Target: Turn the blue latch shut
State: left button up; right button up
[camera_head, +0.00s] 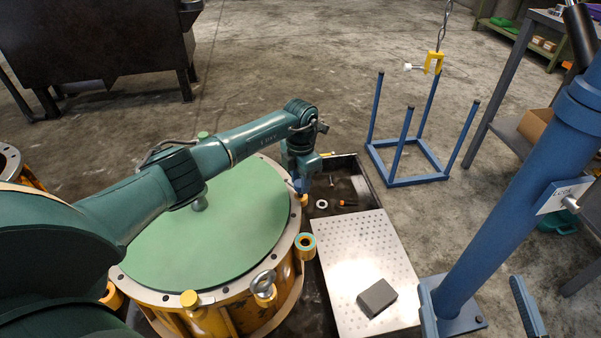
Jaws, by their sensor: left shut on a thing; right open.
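My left arm reaches in from the left over the round green cover of the orange housing (285,308). My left gripper (300,187) points down at the right rim of the housing. It is shut on a small blue part (304,184), which appears to be the blue latch. The fingers and wrist hide most of it, so I cannot tell which way it is turned. My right gripper is not in view.
A perforated metal plate (350,270) with a dark grey block (377,298) lies right of the housing. A dark tray (345,168) holds small parts. A blue post (500,210) stands at right. A blue frame (405,180) stands behind, under a yellow hook (434,62).

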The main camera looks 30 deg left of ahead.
pick_arm(q)
jog(key=shift+r+n+p, duration=0.2)
jog(key=shift+n+p, duration=0.35)
jog(key=shift+n, duration=0.35)
jog(key=shift+n+p, duration=0.5)
jog(key=shift+n, duration=0.5)
jog(key=n+p, duration=0.1)
jog(key=n, duration=0.1)
jog(key=shift+n, duration=0.3)
jog(key=shift+n+p, duration=0.4)
jog(key=shift+p, duration=0.1)
jog(key=shift+f+n+p, duration=0.15)
jog(key=shift+n+p, duration=0.7)
jog(key=shift+n, duration=1.05)
pick_arm(e)
jog(key=shift+d+g+h, duration=0.8)
jog(key=shift+d+h, duration=0.15)
jog(key=shift+h, duration=0.25)
jog(key=shift+m, duration=0.3)
pick_arm(q)
jog(key=o, duration=1)
jog(key=shift+c, duration=0.2)
